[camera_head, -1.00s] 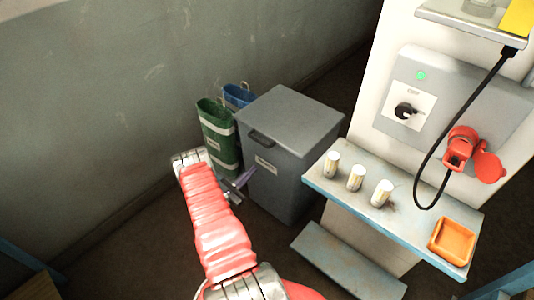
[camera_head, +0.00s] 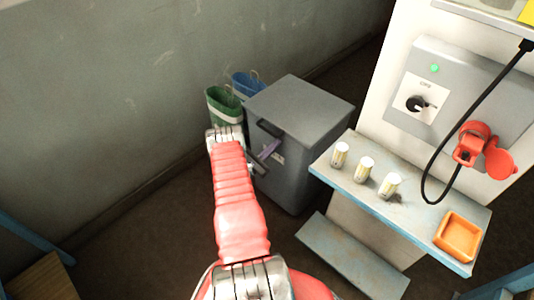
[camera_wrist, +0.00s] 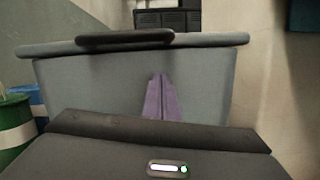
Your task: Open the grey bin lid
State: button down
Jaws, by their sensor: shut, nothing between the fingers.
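The grey bin (camera_head: 294,175) stands against the wall, its flat lid (camera_head: 300,105) closed. A dark handle (camera_head: 268,128) sits at the lid's front edge. In the wrist view the lid's rim (camera_wrist: 215,40) runs across the top, with the handle (camera_wrist: 125,40) left of centre and the bin's front wall (camera_wrist: 85,85) below. My gripper (camera_head: 273,145) is shut and empty, its purple fingers just below the handle. In the wrist view the gripper (camera_wrist: 159,76) points up towards the rim. I cannot tell whether it touches the bin. The fingers partly cover the bin's label.
To the right, a shelf (camera_head: 345,180) holds three pale cylinders (camera_head: 364,169) and an orange tray (camera_head: 458,236). A control panel (camera_head: 450,90) with a red plug (camera_head: 472,143) is above it.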

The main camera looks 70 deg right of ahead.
jog(key=r, duration=0.3)
jog(key=shift+s+a+r, duration=0.25)
jog(key=shift+s+r, duration=0.05)
jog(key=shift+r, duration=0.1)
jog(key=shift+r, duration=0.15)
